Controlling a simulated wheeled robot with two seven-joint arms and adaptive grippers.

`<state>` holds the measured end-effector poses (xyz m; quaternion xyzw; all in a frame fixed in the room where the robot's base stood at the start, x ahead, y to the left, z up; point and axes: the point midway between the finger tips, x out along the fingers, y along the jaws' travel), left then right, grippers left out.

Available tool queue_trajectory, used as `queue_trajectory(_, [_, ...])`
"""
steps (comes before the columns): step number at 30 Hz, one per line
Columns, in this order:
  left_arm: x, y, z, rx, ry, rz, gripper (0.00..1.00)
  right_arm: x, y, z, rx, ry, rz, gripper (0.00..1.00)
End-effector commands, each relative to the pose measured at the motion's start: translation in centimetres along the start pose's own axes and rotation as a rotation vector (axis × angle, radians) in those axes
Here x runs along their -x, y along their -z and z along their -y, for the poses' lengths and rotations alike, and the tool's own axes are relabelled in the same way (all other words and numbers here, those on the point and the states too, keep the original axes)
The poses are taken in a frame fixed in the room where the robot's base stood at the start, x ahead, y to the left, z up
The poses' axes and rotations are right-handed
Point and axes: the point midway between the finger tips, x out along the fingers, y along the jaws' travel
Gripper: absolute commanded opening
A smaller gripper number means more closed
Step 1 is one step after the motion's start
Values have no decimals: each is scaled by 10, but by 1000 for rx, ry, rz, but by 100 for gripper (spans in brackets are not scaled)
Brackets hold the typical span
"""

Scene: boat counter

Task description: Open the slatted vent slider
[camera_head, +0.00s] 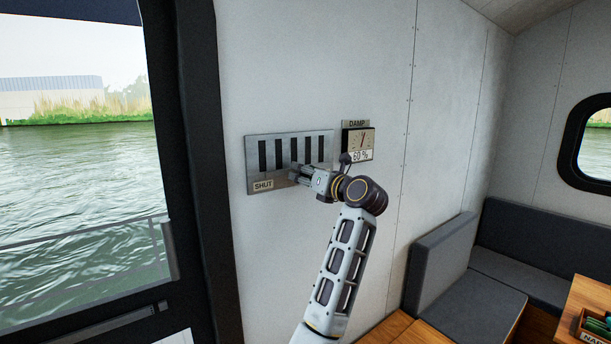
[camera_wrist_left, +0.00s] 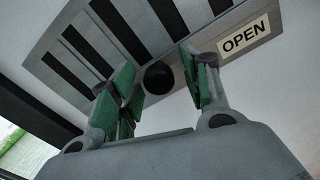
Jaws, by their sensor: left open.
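The slatted vent slider (camera_head: 253,155) is a metal plate with several dark vertical slots, fixed to the white wall. A SHUT label (camera_head: 263,185) sits at its lower left in the head view. The wrist view shows an OPEN label (camera_wrist_left: 244,36) at its other end. A round black knob (camera_wrist_left: 160,77) stands out from the plate. My left gripper (camera_head: 295,174) is at the plate's lower edge and open, with its green-padded fingers on either side of the knob. I cannot tell whether they touch it. The head view hides the knob behind the gripper. My right gripper is not in view.
A DAMP gauge (camera_head: 358,143) reading 60 % is on the wall just right of the vent, close to my left wrist. A dark door frame (camera_head: 203,170) stands to the left. Grey bench seats (camera_head: 470,290) and a wooden table (camera_head: 585,300) are at lower right.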

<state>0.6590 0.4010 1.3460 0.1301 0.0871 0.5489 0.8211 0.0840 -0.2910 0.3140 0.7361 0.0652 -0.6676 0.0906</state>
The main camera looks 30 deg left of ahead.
Motion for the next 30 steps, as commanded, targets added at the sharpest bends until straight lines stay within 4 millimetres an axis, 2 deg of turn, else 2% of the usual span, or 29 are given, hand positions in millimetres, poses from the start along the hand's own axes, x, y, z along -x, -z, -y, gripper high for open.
queue_trajectory(8, [15,0,1,0,3,-1,47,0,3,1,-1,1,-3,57])
queue_trajectory(22, [65,0,1,0,3,0,47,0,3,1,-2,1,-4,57])
queue_trajectory(30, [75,0,1,0,1,0,47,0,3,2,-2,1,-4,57])
